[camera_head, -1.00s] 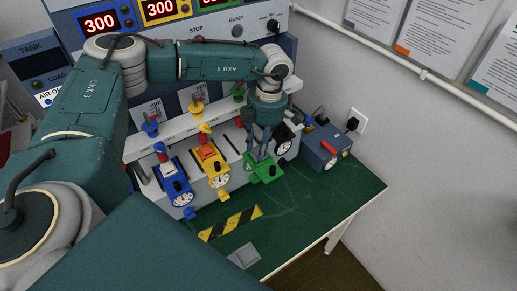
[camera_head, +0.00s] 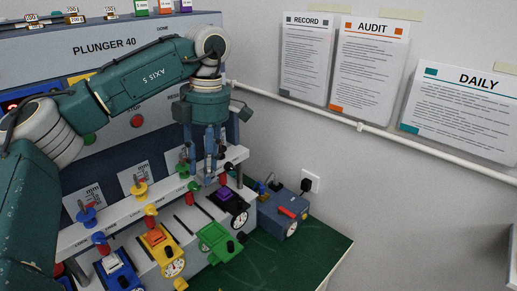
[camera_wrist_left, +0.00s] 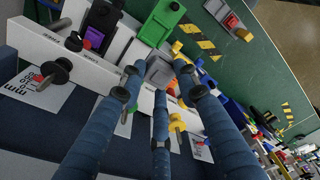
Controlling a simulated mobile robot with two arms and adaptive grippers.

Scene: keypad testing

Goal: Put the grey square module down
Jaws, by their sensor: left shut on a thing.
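My left gripper (camera_head: 208,178) is above the white rail, near the unit with the purple top, fingers pointing down. In the left wrist view its fingers (camera_wrist_left: 159,78) are shut on the grey square module (camera_wrist_left: 159,69). The module sits between the fingertips, partly covered by them, and appears held above the bench. In the head view the module is small and hard to make out at the fingertips. My right gripper is in neither view.
The green unit (camera_head: 218,243), yellow unit (camera_head: 160,248) and blue unit (camera_head: 117,275) stand in a row before the white rail (camera_head: 128,207). A blue-grey box (camera_head: 283,212) stands at right. The green bench top (camera_head: 305,257) is bare at front right.

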